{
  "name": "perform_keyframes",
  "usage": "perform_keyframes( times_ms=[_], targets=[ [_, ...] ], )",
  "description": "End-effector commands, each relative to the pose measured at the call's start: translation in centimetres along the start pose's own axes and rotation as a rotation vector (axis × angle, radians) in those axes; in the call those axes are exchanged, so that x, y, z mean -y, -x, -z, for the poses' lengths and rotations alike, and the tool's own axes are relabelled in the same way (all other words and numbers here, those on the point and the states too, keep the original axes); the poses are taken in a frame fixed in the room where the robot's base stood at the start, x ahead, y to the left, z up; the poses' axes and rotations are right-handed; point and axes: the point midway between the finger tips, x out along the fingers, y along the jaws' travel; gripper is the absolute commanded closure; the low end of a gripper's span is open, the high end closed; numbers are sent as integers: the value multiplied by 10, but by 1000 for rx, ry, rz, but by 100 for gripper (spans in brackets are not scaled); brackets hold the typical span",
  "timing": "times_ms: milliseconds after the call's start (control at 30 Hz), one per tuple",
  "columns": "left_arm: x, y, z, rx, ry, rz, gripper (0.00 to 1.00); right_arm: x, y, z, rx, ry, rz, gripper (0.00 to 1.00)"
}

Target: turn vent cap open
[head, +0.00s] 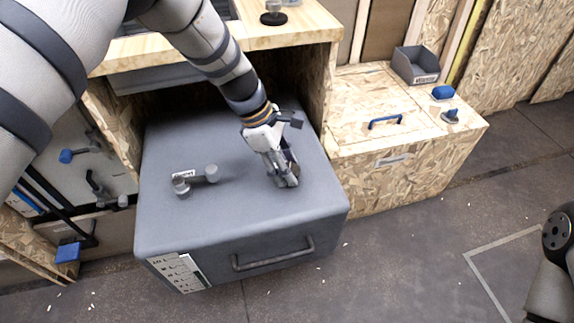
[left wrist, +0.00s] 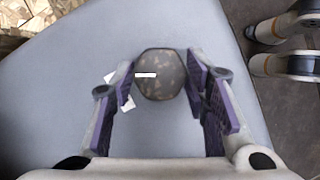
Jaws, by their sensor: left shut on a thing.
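The vent cap (left wrist: 160,75) is a dark, mottled, roughly eight-sided cap with a white line mark, on top of a grey tank (head: 235,220). In the left wrist view it sits between the two purple-padded fingers of my left gripper (left wrist: 160,90). In the head view my left gripper (head: 286,178) reaches down onto the right part of the tank top and hides most of the cap. The gripper is shut on the cap. My right gripper is not in view; part of my right arm shows at the lower right.
A grey pipe fitting with a label (head: 195,180) stands on the tank top, left of my gripper. The tank has a front handle (head: 272,255). A wooden bench (head: 300,25) overhangs behind it.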

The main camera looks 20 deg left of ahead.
Motion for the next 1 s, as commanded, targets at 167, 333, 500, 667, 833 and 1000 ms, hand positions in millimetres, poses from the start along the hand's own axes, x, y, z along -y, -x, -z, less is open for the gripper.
perform_keyframes(
  times_ms=[167, 333, 500, 667, 833, 1000],
  targets=[
    [-1, -3, 1, 0, -152, 65, 86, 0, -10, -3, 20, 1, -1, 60],
    [-2, -4, 2, 0, -302, 128, 86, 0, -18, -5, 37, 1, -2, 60],
    [-2, -5, 1, 0, -450, 190, 86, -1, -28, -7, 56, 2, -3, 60],
    [-3, -5, 0, 0, -591, 248, 86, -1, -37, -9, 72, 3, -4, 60],
    [-4, -4, 0, 1, -728, 305, 86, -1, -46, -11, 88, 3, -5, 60],
    [-4, -4, -1, 1, -847, 353, 86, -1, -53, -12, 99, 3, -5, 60]
  ],
)
